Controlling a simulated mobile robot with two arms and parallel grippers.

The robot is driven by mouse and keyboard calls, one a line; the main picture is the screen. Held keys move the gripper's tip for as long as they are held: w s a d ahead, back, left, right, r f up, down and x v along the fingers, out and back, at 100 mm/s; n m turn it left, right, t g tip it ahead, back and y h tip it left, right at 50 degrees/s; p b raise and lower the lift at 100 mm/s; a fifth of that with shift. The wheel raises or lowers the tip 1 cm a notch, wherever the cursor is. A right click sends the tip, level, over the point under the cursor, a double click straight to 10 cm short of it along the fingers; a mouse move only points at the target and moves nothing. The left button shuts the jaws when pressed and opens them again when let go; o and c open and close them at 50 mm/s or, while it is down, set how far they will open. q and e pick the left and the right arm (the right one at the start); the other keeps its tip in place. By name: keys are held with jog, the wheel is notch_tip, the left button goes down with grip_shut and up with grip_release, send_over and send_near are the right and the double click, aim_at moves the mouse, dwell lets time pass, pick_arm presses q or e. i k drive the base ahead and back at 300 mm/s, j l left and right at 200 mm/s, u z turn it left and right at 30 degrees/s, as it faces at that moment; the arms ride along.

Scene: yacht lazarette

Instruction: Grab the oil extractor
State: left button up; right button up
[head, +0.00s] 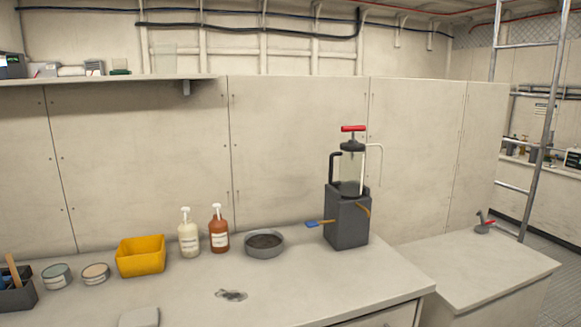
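The oil extractor (350,172) looks like a clear cylinder with a dark cap, a red T-handle on top, a black side handle and a thin pale tube bent down at its right. It stands upright on a dark grey box (347,220) at the right end of the counter. An orange strap or hose shows at the box's front, and a blue-tipped piece sticks out at its left. Neither of my grippers is in the head view.
On the counter (300,290), left of the box, are a grey bowl (264,243), two pump bottles (219,230), a yellow bin (140,256) and tins (95,273). A dark rag or stain (231,295) lies in front. A lower counter (470,270) and a ladder (540,120) are at right.

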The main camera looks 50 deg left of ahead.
aim_at(351, 155)
jog(key=u, duration=1.35)
jog(key=i+l+z, duration=0.2)
jog(key=l, duration=0.15)
